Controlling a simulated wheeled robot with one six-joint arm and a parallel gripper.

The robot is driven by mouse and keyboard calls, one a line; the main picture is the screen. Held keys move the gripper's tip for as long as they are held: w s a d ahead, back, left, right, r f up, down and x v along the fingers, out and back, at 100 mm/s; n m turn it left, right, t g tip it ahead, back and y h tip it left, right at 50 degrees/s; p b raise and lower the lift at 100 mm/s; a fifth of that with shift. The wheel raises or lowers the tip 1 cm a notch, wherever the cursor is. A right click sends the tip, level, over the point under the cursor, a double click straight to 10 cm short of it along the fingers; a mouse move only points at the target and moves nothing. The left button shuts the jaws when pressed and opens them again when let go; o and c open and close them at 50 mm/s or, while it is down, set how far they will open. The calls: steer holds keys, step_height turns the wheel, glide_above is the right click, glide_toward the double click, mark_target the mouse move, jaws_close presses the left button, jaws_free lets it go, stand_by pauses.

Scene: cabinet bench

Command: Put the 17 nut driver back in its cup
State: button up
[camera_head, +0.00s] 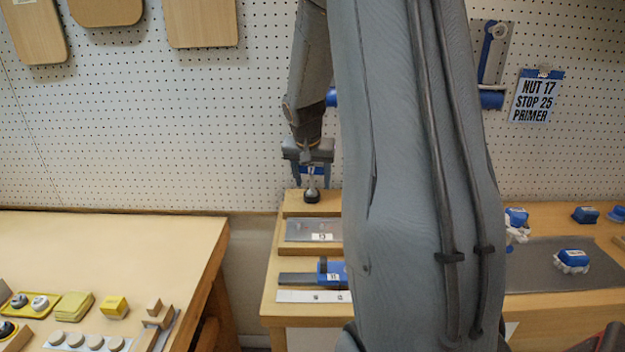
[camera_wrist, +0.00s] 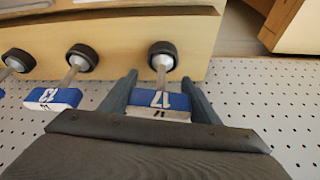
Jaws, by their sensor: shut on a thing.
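The 17 nut driver has a blue and white handle marked 17 (camera_wrist: 158,103) and a thin metal shaft. My gripper (camera_wrist: 159,82) is shut on its handle, with one finger at each side. The gripper also shows in the head view (camera_head: 311,176), above a wooden block (camera_head: 292,205) at the back of the bench. The shaft's far end meets a black round cup (camera_wrist: 162,50) on the block. I cannot tell whether the tip sits inside the cup or just over it.
A blue and white driver marked 13 (camera_wrist: 52,98) stands to the left at another black cup (camera_wrist: 82,57). A third black cup (camera_wrist: 18,60) is farther left. Pegboard (camera_head: 180,130) rises behind. My arm hides the bench's middle.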

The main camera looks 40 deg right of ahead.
steer(key=o, duration=1.3)
steer(key=shift+o, duration=0.2)
steer(key=b+v, duration=0.1)
steer(key=v, duration=0.7)
